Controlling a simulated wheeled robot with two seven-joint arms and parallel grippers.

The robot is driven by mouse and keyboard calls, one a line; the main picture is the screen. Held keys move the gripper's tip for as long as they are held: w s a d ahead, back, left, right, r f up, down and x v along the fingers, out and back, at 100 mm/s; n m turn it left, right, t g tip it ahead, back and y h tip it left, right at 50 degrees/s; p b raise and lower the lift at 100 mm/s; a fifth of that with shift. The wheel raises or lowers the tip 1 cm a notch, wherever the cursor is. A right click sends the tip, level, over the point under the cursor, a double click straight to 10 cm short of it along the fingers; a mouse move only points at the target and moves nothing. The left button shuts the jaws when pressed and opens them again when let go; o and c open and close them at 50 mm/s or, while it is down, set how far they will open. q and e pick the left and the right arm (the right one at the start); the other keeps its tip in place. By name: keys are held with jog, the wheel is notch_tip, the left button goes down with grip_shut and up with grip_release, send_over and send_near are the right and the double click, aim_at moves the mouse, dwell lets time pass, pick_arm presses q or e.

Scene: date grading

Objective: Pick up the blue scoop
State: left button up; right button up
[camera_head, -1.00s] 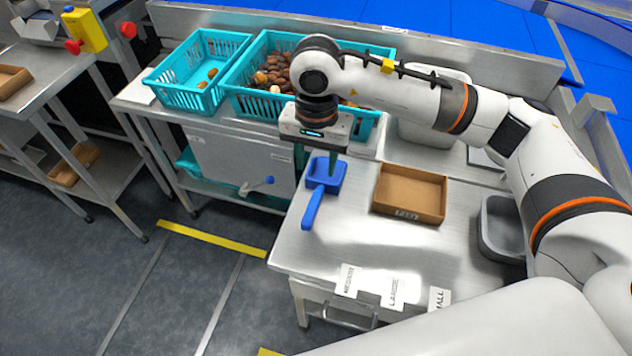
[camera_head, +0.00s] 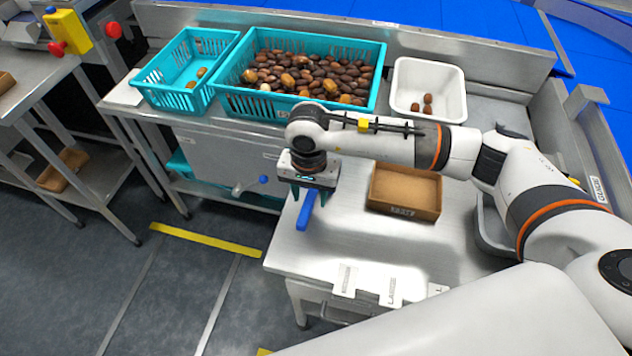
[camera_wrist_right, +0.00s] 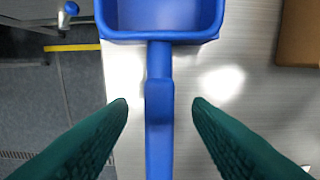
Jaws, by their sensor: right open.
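The blue scoop lies on the metal table near its left edge. In the head view only its handle (camera_head: 305,212) shows, and my right gripper hides its bowl. In the right wrist view the bowl (camera_wrist_right: 163,18) is at the top and the handle (camera_wrist_right: 159,115) runs down the middle. My right gripper (camera_head: 310,195) is over the scoop. Its two green fingers stand open (camera_wrist_right: 159,105), one on each side of the handle, with a gap on both sides. My left gripper does not show.
A brown cardboard tray (camera_head: 405,209) lies right of the scoop. Behind are a teal basket full of dates (camera_head: 233,104), a teal basket with a few dates (camera_head: 150,92), and a white bin (camera_head: 396,112) with a few dates. White label cards (camera_head: 392,291) stand along the front edge.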

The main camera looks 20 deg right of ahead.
notch_tip(320, 180, down, 2)
jog(key=shift+w+f, duration=0.1)
grip_shut()
dwell(0.4)
notch_tip(320, 180, up, 10)
jog(key=shift+r+b, duration=0.15)
jog(key=shift+b, duration=0.4)
